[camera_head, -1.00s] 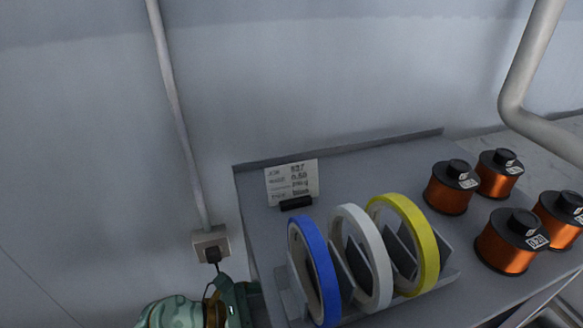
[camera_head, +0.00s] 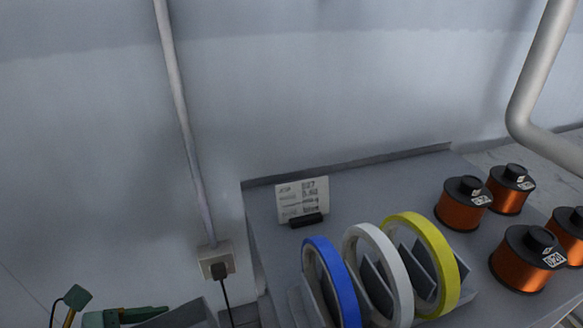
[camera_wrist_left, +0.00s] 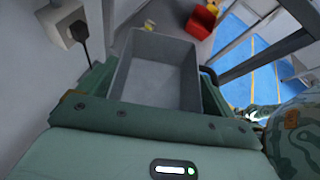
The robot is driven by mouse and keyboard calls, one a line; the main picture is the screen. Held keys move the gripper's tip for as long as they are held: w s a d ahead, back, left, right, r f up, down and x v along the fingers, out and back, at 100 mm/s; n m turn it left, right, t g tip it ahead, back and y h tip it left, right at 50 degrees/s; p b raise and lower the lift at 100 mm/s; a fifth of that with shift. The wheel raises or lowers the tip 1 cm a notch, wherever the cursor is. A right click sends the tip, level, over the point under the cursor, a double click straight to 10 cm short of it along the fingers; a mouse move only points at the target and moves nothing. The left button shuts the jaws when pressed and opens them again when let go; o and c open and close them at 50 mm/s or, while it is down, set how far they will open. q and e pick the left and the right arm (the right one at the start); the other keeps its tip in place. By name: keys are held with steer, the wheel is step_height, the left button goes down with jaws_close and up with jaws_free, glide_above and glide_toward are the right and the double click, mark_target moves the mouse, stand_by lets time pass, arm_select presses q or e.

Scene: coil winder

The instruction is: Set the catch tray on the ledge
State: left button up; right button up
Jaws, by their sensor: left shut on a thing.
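The catch tray (camera_wrist_left: 153,82) is a grey, empty, open-topped box. In the left wrist view it sits between the green fingers of my left gripper (camera_wrist_left: 155,95), which is shut on it. In the head view a grey corner of the tray (camera_head: 188,316) shows at the bottom edge, beside part of my left gripper (camera_head: 110,317); most of both is cut off. I cannot pick out the ledge with certainty in either view. My right gripper is not identifiable in these frames.
A grey bench top (camera_head: 365,195) holds blue, white and yellow tape rolls (camera_head: 425,262), a job card (camera_head: 302,198) and several copper spools (camera_head: 462,208). A wall socket (camera_head: 216,262) with a plugged cable is close to the tray. A red bin (camera_wrist_left: 203,20) stands below.

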arm_select(q)
step_height(320, 180, up, 25)
steer(key=s+m+t+p, duration=0.1)
steer(key=s+p, duration=0.1)
steer(key=p, duration=1.6)
steer(key=shift+s+a+h, duration=0.2)
steer(key=shift+s+h, duration=0.1)
arm_select(e)
steer(key=w+a+r+t, duration=0.1)
steer(key=w+r, duration=0.1)
steer(key=r, duration=0.5)
steer(key=w+a+r+m, duration=0.1)
steer(key=w+a+r, duration=0.1)
steer(key=r, duration=0.6)
steer(key=shift+t+y, duration=0.4)
arm_select(q)
steer(key=shift+r+t, duration=0.15)
steer(key=shift+t, duration=0.25)
